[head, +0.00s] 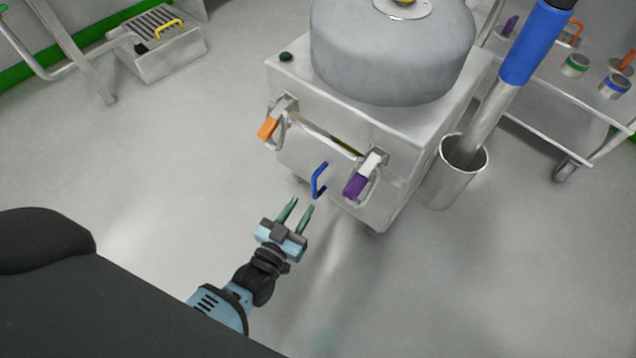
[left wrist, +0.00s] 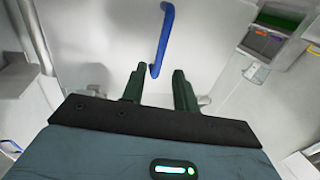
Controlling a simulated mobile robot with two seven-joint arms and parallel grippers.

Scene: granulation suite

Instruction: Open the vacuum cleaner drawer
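The vacuum cleaner (head: 330,130) is a metal box with a large grey drum (head: 392,50) on top, right of centre in the head view. Its front drawer panel (head: 300,158) carries a blue handle (head: 319,180), and the panel looks closed. The blue handle also shows in the left wrist view (left wrist: 163,40), above the fingers. My left gripper (head: 301,207) is open and empty, with its green fingers (left wrist: 158,88) pointing toward the handle. The fingertips look just short of the handle; I cannot tell the exact gap. My right gripper is not in view.
Latches with an orange grip (head: 267,128) and a purple grip (head: 355,186) flank the drawer. A metal cylinder (head: 456,172) with a blue-gripped tube (head: 527,45) stands at the right. A cart (head: 560,115) is behind it.

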